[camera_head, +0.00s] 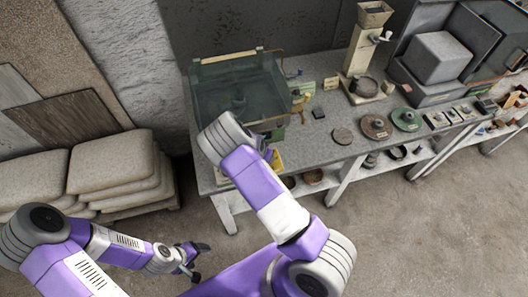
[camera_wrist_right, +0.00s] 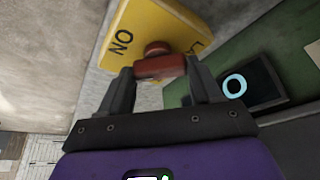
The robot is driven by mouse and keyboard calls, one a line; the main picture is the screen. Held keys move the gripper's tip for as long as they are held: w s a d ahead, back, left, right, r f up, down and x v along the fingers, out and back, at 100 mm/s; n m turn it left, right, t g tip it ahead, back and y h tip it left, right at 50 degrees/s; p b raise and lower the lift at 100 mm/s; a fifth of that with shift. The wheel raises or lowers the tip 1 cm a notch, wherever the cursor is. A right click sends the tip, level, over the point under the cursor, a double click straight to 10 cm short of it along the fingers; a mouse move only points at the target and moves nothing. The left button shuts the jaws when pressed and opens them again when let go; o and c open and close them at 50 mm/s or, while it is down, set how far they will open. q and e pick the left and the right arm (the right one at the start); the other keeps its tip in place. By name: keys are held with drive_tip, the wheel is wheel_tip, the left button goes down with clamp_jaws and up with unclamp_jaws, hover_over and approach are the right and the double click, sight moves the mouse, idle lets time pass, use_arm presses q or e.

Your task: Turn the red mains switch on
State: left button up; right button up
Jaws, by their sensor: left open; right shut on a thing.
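The red mains switch (camera_wrist_right: 160,66) has a short red handle on a yellow plate (camera_wrist_right: 142,22). The word ON is on the plate's left part; another label at its right edge is cut off. In the right wrist view my right gripper (camera_wrist_right: 158,70) is shut on the red handle, one finger at each end. The handle lies across the view; I cannot tell its switch position. In the head view my right arm hides the switch, and a bit of the yellow plate (camera_head: 277,160) shows beside it. My left gripper (camera_head: 198,262) is open and empty, low over the floor.
A green panel with a dark square bearing a pale ring (camera_wrist_right: 235,86) is right of the switch. The grey bench (camera_head: 310,150) carries a glass tank (camera_head: 235,90), discs and a column device. Stacked sacks (camera_head: 112,170) stand left. The floor right of my arms is clear.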

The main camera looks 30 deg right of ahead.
drive_tip(key=shift+m+g, duration=0.3)
drive_tip(key=shift+m, duration=0.6)
drive_tip(key=shift+w+m+g, duration=0.1)
drive_tip(key=shift+m+g, duration=0.3)
drive_tip(key=shift+m, duration=0.5)
drive_tip(key=shift+f+m+g+h+b, duration=0.15)
drive_tip(key=shift+m+g+h+b, duration=0.25)
drive_tip(key=shift+m+b, duration=0.6)
drive_tip(key=shift+w+m+g+y+b, duration=0.15)
drive_tip(key=shift+m+g+b, duration=0.2)
drive_tip(key=shift+m, duration=0.45)
drive_tip(key=shift+s+m+g+y+b, duration=0.2)
drive_tip(key=shift+m+b, duration=0.25)
drive_tip(key=shift+m, duration=0.35)
drive_tip(key=shift+a, duration=0.1)
drive_tip(key=o, duration=1.1)
drive_tip(key=shift+c, duration=0.2)
drive_tip(key=shift+r, duration=0.2)
